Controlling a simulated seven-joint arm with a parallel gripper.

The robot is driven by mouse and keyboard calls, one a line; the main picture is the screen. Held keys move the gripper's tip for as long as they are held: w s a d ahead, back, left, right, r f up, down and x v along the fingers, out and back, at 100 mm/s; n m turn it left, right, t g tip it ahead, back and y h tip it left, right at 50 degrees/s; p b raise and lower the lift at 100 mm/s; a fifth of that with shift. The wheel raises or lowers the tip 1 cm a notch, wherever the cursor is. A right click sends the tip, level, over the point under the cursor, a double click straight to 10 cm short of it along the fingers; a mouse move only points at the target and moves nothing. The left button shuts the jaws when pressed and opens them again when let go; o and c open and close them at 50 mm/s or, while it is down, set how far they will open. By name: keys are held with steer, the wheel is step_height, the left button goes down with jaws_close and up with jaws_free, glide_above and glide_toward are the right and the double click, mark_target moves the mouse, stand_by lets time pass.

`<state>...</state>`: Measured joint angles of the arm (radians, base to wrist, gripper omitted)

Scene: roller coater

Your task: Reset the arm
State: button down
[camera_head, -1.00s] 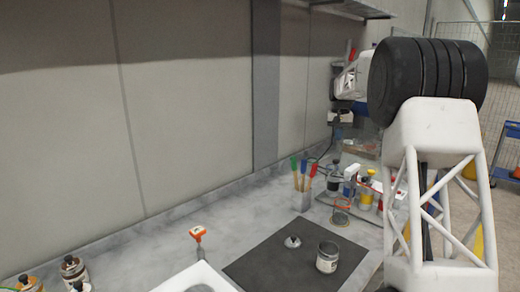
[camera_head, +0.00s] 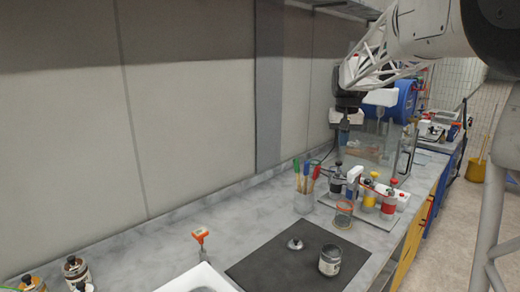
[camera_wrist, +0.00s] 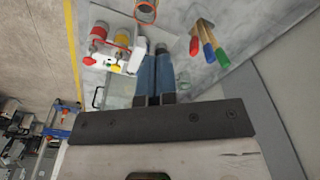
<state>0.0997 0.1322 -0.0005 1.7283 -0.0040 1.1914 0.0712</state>
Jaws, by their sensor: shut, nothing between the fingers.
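My gripper (camera_head: 343,134) hangs over the back of the grey counter, pointing down, above and behind the bottle group. In the wrist view its two blue-grey fingers (camera_wrist: 155,68) lie side by side, with nothing held between them. My white lattice arm reaches in from the upper right and bends down to the gripper. An open jar (camera_head: 329,262) stands on the dark mat (camera_head: 270,272), with a metal lid (camera_head: 295,244) lying to its left. Both are apart from the gripper.
A cup with coloured brushes (camera_head: 303,202) stands near the wall. Several bottles (camera_head: 368,195) and a jar with an orange ring (camera_head: 343,213) are to its right. An orange-topped tool (camera_head: 200,238) and jars (camera_head: 75,270) are at the left. A clear box (camera_head: 375,145) stands behind the bottles.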

steer(key=s+a+f+n+t, duration=0.1)
steer(key=s+a+f, duration=0.15)
steer(key=s, duration=1.05)
steer(key=s+a+f, duration=0.1)
steer(key=s+a, duration=0.2)
steer(key=s, duration=1)
steer(key=s+a+f, duration=0.1)
steer(key=s+f, duration=0.4)
steer(key=s, duration=0.5)
steer(key=s+f, duration=0.5)
steer(key=s, duration=0.5)
steer(key=shift+s+a+f+n+t, duration=0.3)
steer(key=shift+s+a+n, duration=0.05)
steer(key=shift+a+n, duration=0.05)
